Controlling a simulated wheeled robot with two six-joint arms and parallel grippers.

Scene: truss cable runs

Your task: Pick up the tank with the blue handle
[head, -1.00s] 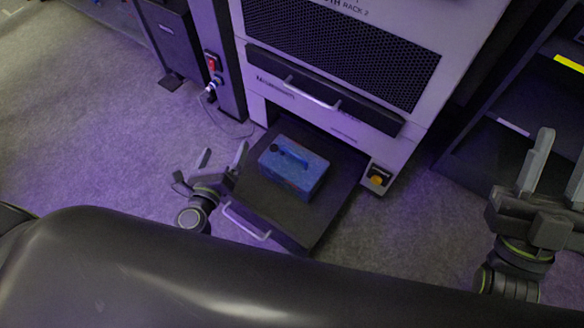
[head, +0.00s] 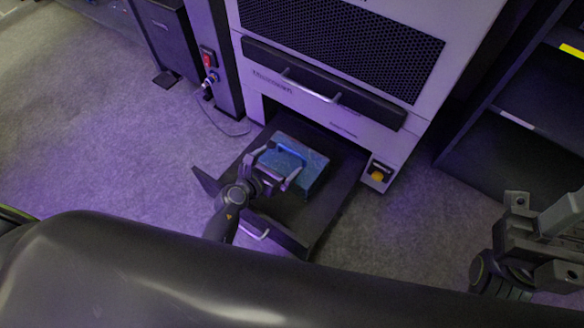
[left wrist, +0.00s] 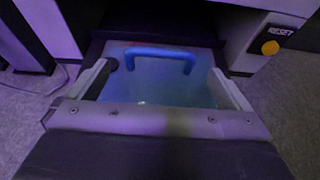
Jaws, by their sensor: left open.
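The tank (head: 314,168) is a blue box standing in the pulled-out dark drawer under the rack. Its blue handle (left wrist: 160,52) shows clearly in the left wrist view as a raised bar, with the tank body (left wrist: 160,88) below it. My left gripper (head: 271,167) is over the near side of the tank, open, and hides part of it. In the left wrist view its two fingers stand apart, one toward each end of the handle, and nothing is gripped. My right gripper (head: 545,228) is at the right edge, away from the tank, its fingers not clear.
The drawer (head: 325,215) has low side walls and a front pull (head: 254,231). The rack (head: 350,50) rises right behind it. A yellow reset button (head: 377,175) is on the rack's lower right. A dark shelf (head: 530,110) stands at right. Floor at left is clear.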

